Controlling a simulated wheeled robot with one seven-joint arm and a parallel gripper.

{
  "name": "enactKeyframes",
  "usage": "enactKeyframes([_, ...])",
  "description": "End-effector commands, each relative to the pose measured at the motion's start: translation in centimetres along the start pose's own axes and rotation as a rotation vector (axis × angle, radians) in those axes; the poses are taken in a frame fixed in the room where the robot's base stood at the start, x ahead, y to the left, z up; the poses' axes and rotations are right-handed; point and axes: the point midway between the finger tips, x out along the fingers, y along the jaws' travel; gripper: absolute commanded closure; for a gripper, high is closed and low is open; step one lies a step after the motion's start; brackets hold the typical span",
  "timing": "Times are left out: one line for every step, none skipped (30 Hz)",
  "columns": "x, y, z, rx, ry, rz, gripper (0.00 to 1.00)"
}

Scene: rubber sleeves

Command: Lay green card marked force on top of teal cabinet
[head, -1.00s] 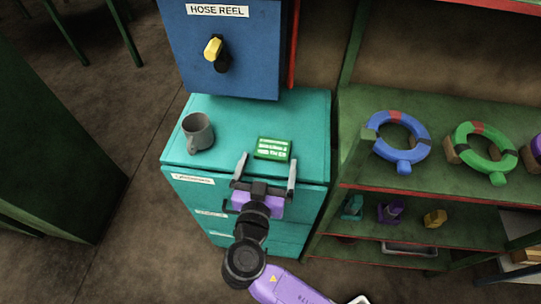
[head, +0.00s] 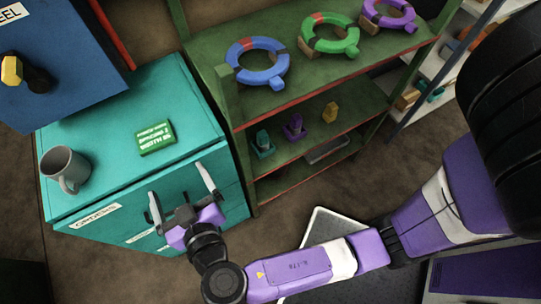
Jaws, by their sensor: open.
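The green card (head: 155,137) with white print lies flat on top of the teal cabinet (head: 103,118), right of the middle of its top. The print is too small to read surely. My gripper (head: 181,186) is open and empty, with its two fingers apart at the cabinet's front edge. It is apart from the card, on the near side of it.
A grey mug (head: 66,170) stands on the cabinet's left front corner. A blue hose reel box (head: 62,72) stands at the back left. A green shelf (head: 300,88) with blue, green and purple rings is on the right.

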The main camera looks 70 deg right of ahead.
Motion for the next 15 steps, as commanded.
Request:
enactKeyframes([0.0,1.3,2.3,-0.053,-0.054,-0.039,0.00])
enactKeyframes([-0.1,1.8,3.6,-0.084,-0.088,-0.072,0.00])
enactKeyframes([-0.4,2.5,5.3,-0.123,-0.130,-0.121,0.00])
enactKeyframes([-0.7,3.1,6.5,-0.147,-0.162,-0.159,0.00])
enactKeyframes([-1.2,3.7,7.6,-0.171,-0.190,-0.198,0.00])
enactKeyframes([-1.9,4.4,8.9,-0.194,-0.222,-0.249,0.00])
enactKeyframes([-2.5,4.9,9.7,-0.207,-0.242,-0.287,0.00])
enactKeyframes([-3.2,5.5,10.4,-0.218,-0.259,-0.324,0.00])
enactKeyframes([-4.3,6.2,11.1,-0.227,-0.278,-0.373,0.00])
enactKeyframes([-5.0,6.8,11.5,-0.231,-0.288,-0.406,0.00])
enactKeyframes([-5.9,7.2,11.8,-0.230,-0.295,-0.440,0.00])
enactKeyframes([-7.0,8.0,11.9,-0.228,-0.299,-0.481,0.00])
enactKeyframes([-7.9,8.5,11.8,-0.224,-0.297,-0.509,0.00])
enactKeyframes([-8.8,9.1,11.7,-0.218,-0.294,-0.535,0.00])
enactKeyframes([-9.9,9.8,11.2,-0.206,-0.284,-0.565,0.00])
